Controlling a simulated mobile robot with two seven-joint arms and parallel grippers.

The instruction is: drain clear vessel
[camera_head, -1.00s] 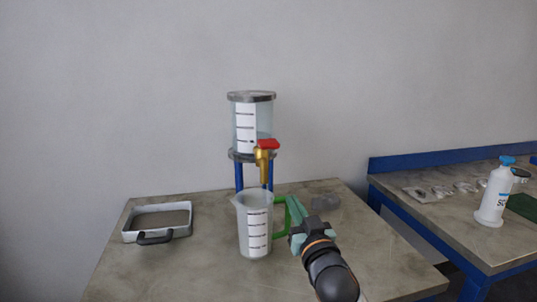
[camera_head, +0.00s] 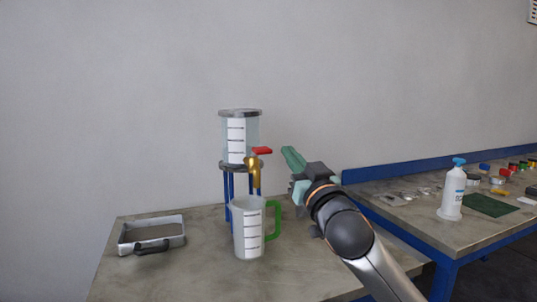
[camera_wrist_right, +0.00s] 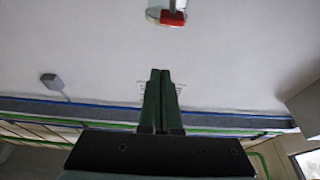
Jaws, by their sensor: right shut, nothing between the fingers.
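The clear vessel (camera_head: 254,131) has a grey lid and a white scale strip. It stands on a blue-legged stand (camera_head: 231,187) at the table's middle. A brass tap (camera_head: 254,172) with a red handle (camera_head: 262,150) is on its front; the handle points right. A measuring jug (camera_head: 249,232) with a green handle (camera_head: 273,219) stands upright below the tap. My right gripper (camera_head: 287,151) is shut and empty, right of the red handle and apart from it. In the right wrist view the shut fingers (camera_wrist_right: 160,74) point towards the red handle (camera_wrist_right: 172,17). My left gripper is out of view.
A metal tray (camera_head: 151,231) with a black handle lies at the table's left. A second, blue-framed bench (camera_head: 420,222) at right carries a white bottle (camera_head: 453,193), a green mat (camera_head: 489,205) and several small parts. The table between tray and jug is clear.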

